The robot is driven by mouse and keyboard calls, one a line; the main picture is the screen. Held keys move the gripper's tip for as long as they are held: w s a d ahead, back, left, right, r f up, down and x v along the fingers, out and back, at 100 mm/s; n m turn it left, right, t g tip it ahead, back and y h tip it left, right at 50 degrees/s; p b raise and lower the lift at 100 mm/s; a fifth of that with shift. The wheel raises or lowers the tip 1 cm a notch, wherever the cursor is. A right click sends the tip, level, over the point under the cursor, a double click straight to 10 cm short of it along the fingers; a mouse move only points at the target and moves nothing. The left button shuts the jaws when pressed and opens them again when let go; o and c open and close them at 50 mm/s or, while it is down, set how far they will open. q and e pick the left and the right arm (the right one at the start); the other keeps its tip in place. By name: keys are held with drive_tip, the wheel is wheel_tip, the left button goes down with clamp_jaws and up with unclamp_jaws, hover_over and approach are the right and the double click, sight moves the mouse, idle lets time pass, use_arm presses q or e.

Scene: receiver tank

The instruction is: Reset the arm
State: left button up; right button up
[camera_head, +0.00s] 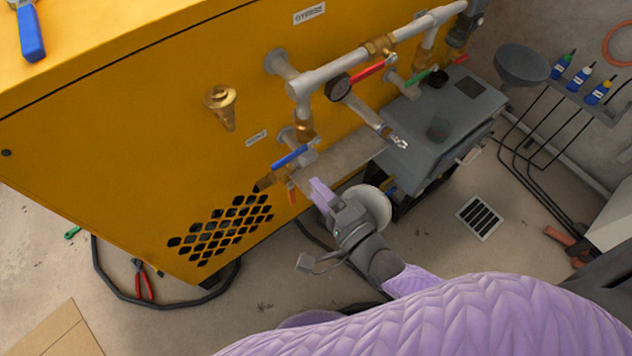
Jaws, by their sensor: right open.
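My right arm, in a quilted lilac sleeve, comes in from the lower right. My right gripper (322,195) is open, its lilac fingers pointing up toward the blue-handled valve (291,157) low on the yellow tank cabinet (130,120). Nothing shows between the fingers, and the gripper appears apart from the valve. A pale round dish-like thing (372,208) lies behind the gripper, partly hidden by it. My left gripper is not in view.
Grey pipes with a red-handled valve (369,72) and a gauge (338,87) stick out from the cabinet. A grey box unit (440,125) stands right of the gripper. Red pliers (143,283) and a black hose (103,270) lie on the floor. A floor drain (480,217) is at right.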

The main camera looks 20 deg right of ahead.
drive_tip(key=shift+f, duration=0.1)
drive_tip(key=s+d+f+n+g+h, duration=0.2)
drive_tip(key=s+d+f+n+g, duration=0.25)
drive_tip(key=s+f, duration=0.4)
drive_tip(key=s+d+f+n+g+h, duration=0.3)
drive_tip(key=s+f+n+g, duration=0.25)
drive_tip(key=f, duration=0.65)
drive_tip(key=s+d+f+n+g, duration=0.1)
drive_tip(key=s+n+g, duration=0.1)
drive_tip(key=s, duration=0.5)
drive_tip(key=s+d+f+n+g+h, duration=0.1)
drive_tip(key=s+f+n+g, duration=0.1)
drive_tip(key=s, duration=0.5)
drive_tip(key=s+d+f+n+g+h, duration=0.1)
drive_tip(key=s+d+f+n+g, duration=0.1)
drive_tip(key=s, duration=0.5)
drive_tip(key=shift+s+n+g, duration=0.15)
drive_tip(key=shift+n+g, duration=0.35)
drive_tip(key=shift+g, duration=0.3)
drive_tip(key=shift+f, duration=0.1)
